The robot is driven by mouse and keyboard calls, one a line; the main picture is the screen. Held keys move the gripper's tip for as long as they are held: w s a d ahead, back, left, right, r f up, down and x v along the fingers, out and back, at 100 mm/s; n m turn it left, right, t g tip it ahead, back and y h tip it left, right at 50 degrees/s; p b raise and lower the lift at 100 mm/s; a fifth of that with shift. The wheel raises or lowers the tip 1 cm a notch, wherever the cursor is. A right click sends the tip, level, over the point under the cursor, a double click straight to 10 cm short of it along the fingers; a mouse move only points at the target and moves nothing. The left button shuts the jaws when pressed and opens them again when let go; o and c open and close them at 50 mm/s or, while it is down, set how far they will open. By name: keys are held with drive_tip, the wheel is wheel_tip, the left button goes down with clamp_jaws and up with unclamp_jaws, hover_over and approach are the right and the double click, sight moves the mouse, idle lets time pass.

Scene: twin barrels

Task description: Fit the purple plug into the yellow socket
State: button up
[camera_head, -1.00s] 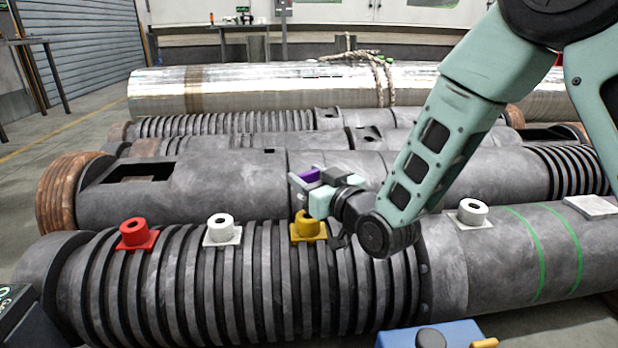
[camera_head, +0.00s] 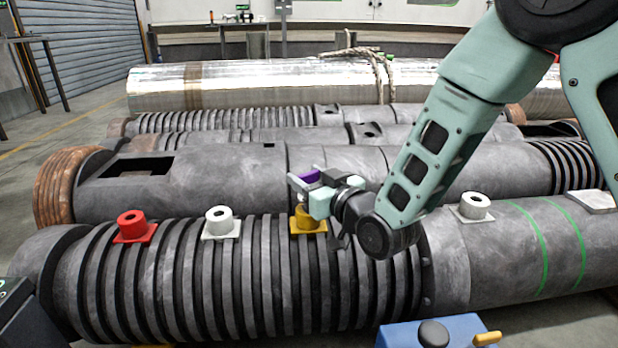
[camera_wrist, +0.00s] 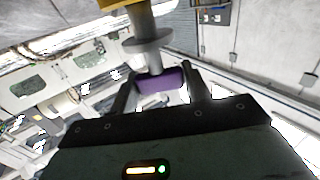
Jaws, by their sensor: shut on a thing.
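The purple plug (camera_head: 308,177) is between the fingers of my gripper (camera_head: 306,188), which is shut on it. The yellow socket (camera_head: 309,221) sits on its square base on the ribbed front barrel, directly below the gripper in the head view. The gripper hides part of its top. In the wrist view, the plug's purple grip (camera_wrist: 158,82) is between my gripper's fingers (camera_wrist: 160,90). Its grey flange and shaft reach toward a yellow surface (camera_wrist: 113,3) at the top edge. I cannot tell whether the shaft's end is inside the socket.
A red socket (camera_head: 134,228) and a white socket (camera_head: 220,224) stand left of the yellow one. Another white socket (camera_head: 473,207) is to the right. A blue block (camera_head: 400,336) is at the front edge. The larger barrel (camera_head: 220,182) lies behind.

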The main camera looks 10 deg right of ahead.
drive_tip(key=shift+f+b, duration=0.65)
drive_tip(key=shift+f, duration=0.25)
drive_tip(key=o, duration=1.1)
drive_tip(key=shift+d, duration=0.1)
